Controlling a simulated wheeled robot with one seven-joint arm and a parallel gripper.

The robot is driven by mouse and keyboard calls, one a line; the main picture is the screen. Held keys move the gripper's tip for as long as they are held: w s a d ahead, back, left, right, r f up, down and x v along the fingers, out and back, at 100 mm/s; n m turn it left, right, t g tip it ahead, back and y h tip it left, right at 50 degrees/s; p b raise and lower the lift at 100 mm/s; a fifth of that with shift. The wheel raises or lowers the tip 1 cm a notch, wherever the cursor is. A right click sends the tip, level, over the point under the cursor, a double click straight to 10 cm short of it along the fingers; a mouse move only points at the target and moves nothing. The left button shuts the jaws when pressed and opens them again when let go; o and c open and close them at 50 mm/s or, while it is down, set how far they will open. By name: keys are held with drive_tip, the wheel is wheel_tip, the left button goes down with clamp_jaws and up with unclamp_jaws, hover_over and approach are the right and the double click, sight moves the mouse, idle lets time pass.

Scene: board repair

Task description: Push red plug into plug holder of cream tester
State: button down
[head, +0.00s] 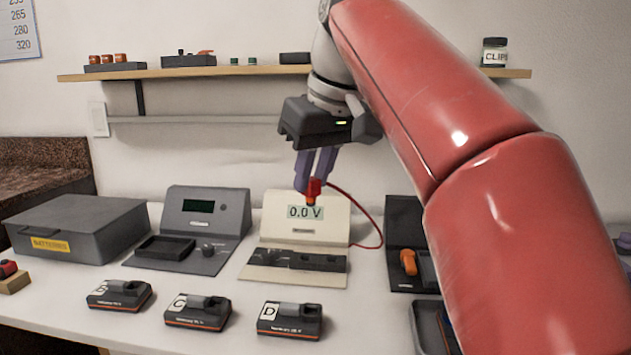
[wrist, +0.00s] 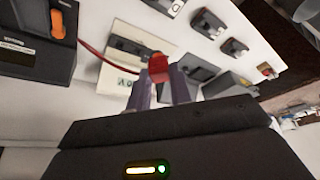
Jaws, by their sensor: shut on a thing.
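The cream tester (head: 276,220) stands on the white table in the middle of the head view, its display reading 0.0 V. A dark strip with slots (head: 300,260) runs along its front; I cannot tell which slot is the plug holder. The red plug (head: 313,188) has a red cable that arcs right and down beside the tester. My gripper (head: 313,178) is shut on the red plug and holds it in front of the display, above the dark strip. In the wrist view the plug (wrist: 158,67) sits between the purple fingertips, with the cream tester (wrist: 119,78) behind it.
A grey tester (head: 207,219) stands left of the cream one, a grey battery box (head: 77,228) farther left. Batteries C (head: 197,312) and D (head: 290,319) lie in front, with another (head: 119,294) to their left. A dark unit with an orange part (head: 408,262) stands right.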

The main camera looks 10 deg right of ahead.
idle(0.3)
drive_tip(key=w+d+f+b, duration=0.1)
drive_tip(key=w+d+f, duration=0.1)
drive_tip(key=w+f, duration=0.3)
drive_tip(key=w+d+f+b, duration=0.2)
drive_tip(key=w+d+f, duration=0.1)
drive_tip(key=w+f, duration=0.3)
drive_tip(key=w+d+f+b, duration=0.2)
drive_tip(key=w+f, duration=0.3)
drive_tip(key=f, duration=0.2)
drive_tip(key=shift+w+d+f, duration=0.25)
drive_tip(key=shift+w+f, duration=0.05)
drive_tip(key=shift+w, duration=0.1)
drive_tip(key=shift+f+b, duration=0.4)
drive_tip(key=shift+f, duration=0.2)
drive_tip(key=shift+f, duration=1)
idle(2.4)
drive_tip(key=c, duration=0.9)
unclamp_jaws()
drive_tip(key=shift+r+p, duration=0.35)
drive_tip(key=shift+p, duration=0.05)
